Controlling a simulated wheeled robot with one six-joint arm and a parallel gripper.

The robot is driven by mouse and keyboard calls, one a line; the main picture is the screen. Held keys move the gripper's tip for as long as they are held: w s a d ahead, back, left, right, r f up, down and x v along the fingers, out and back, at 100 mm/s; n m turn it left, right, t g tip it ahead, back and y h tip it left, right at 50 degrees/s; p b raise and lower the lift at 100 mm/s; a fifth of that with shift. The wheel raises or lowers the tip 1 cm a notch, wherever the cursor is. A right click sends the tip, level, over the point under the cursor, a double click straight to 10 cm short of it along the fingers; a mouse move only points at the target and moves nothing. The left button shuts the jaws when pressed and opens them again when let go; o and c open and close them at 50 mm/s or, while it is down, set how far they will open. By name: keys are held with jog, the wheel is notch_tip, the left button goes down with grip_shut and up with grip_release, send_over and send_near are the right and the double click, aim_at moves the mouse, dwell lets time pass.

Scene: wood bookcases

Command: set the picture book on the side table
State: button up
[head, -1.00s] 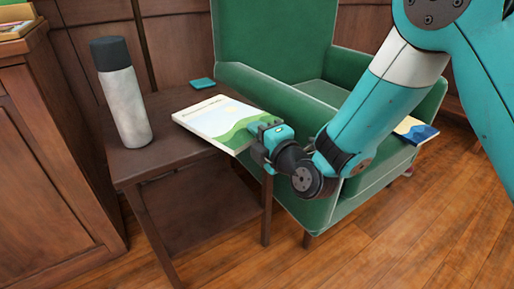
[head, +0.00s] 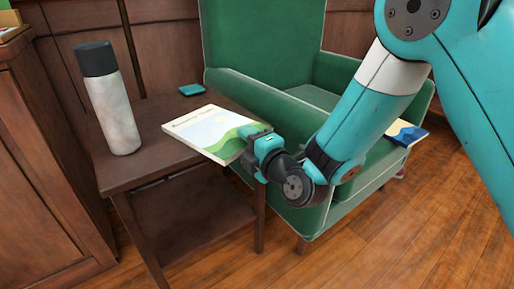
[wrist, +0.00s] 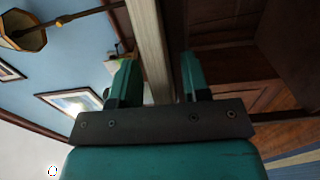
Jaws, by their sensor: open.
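The picture book (head: 200,131), with a pale cover of green hills, appears to lie flat on the dark wood side table (head: 150,170). Its right end sticks out past the table's edge. My gripper (head: 250,140) is at that overhanging end. In the wrist view, the book's pale edge (wrist: 148,50) runs between the two spread fingers of my gripper (wrist: 158,80), with a gap beside the right finger. The fingers are open. Contact of the left finger with the book cannot be told.
A grey bottle with a black cap (head: 109,100) stands on the table's left side. A small teal coaster (head: 192,90) lies at its back. A green armchair (head: 262,50) stands close on the right, with a blue-covered book (head: 408,134) on it. A wooden cabinet (head: 45,160) is at left.

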jog(key=shift+s+d+b, duration=0.15)
jog(key=shift+b, duration=0.4)
jog(key=b+v, duration=1.1)
jog(key=b, duration=0.2)
jog(key=shift+s+b, duration=0.25)
jog(key=shift+b, duration=0.15)
